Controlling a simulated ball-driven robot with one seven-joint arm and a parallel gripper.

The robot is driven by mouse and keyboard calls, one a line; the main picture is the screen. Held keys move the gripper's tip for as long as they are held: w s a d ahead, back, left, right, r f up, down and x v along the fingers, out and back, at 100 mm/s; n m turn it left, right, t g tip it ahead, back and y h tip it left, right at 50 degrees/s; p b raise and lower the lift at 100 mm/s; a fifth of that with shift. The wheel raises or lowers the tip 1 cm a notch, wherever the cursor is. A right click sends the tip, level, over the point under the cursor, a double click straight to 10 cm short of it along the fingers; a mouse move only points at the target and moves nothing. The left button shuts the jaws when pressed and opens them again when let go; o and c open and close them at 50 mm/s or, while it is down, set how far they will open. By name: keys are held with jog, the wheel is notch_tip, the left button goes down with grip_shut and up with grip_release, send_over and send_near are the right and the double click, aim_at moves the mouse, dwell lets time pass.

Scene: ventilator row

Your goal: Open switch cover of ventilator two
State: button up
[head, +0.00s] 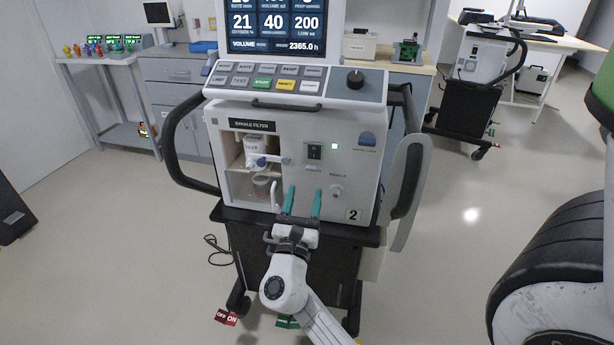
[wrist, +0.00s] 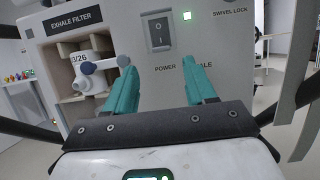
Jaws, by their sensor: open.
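Ventilator two (head: 350,213) is the white machine in front of me, marked with a 2 low on its front. Its black power switch (head: 314,151) sits in the middle of the front panel, and the switch also shows in the wrist view (wrist: 158,32). A frame surrounds the switch; I cannot tell whether a clear cover lies over it. My gripper (head: 304,194) is open and empty, its two green fingers pointing at the panel below the switch.
A round knob (head: 337,190) sits right of my fingers. Black side handles (head: 170,140) flank the machine. Another ventilator (head: 480,62) stands at the back right. Open floor lies left.

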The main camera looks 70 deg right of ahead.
aim_at(311, 169)
jog(key=x, duration=0.6)
jog(key=shift+s+d, duration=0.1)
jog(key=shift+d, duration=0.1)
jog(key=shift+c, duration=0.4)
grip_shut()
jog(key=shift+r, duration=0.1)
jog(key=shift+a+r+p, duration=0.1)
jog(key=shift+r+p, duration=0.05)
jog(key=shift+p, duration=0.4)
